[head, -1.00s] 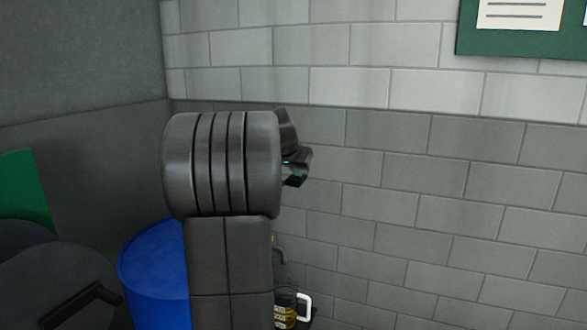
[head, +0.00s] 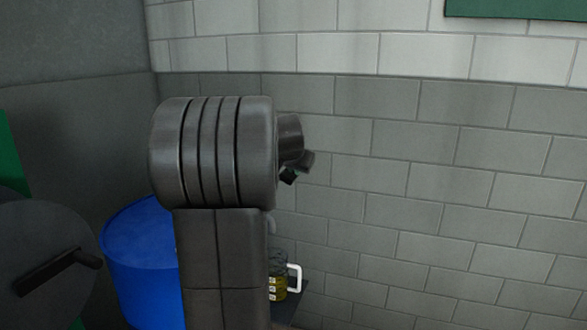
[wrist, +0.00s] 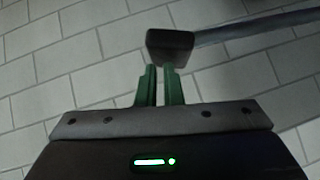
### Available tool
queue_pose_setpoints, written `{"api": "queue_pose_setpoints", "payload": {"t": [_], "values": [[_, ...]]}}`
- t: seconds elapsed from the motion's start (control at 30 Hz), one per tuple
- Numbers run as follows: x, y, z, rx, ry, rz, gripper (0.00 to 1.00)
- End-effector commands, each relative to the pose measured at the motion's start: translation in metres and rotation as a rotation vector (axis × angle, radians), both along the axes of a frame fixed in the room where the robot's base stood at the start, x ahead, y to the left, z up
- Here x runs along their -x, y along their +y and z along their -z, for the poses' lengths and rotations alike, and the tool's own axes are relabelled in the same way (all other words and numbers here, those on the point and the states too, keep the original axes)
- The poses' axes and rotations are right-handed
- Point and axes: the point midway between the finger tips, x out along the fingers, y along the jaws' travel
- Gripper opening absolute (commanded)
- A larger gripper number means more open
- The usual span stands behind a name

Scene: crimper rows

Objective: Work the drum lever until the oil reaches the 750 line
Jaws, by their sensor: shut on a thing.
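In the wrist view my gripper (wrist: 160,75) has its green fingers close together at the dark block-shaped grip of the drum lever (wrist: 170,46). A grey rod runs from that grip to the right. In the head view my arm hides most of the lever, and my gripper (head: 296,172) shows only partly beyond it. The blue drum (head: 138,262) stands behind my arm at the lower left. A clear jug (head: 278,289) with a white handle and yellow oil in it stands right of my arm, partly hidden. Its marks are too small to read.
A grey block wall (head: 420,180) fills the back and right. A dark round thing with a black handle (head: 50,268) is at the lower left. The jug stands on a dark stand (head: 297,302).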

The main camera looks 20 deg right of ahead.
Motion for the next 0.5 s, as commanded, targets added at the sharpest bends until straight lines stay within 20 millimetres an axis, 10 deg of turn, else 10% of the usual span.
{"api": "queue_pose_setpoints", "payload": {"t": [0.23,0.5], "values": [[0.004,0.001,0.013,-0.013,0.035,0.001,0.00],[0.011,-0.003,-0.039,-0.004,0.008,-0.001,0.00]]}}
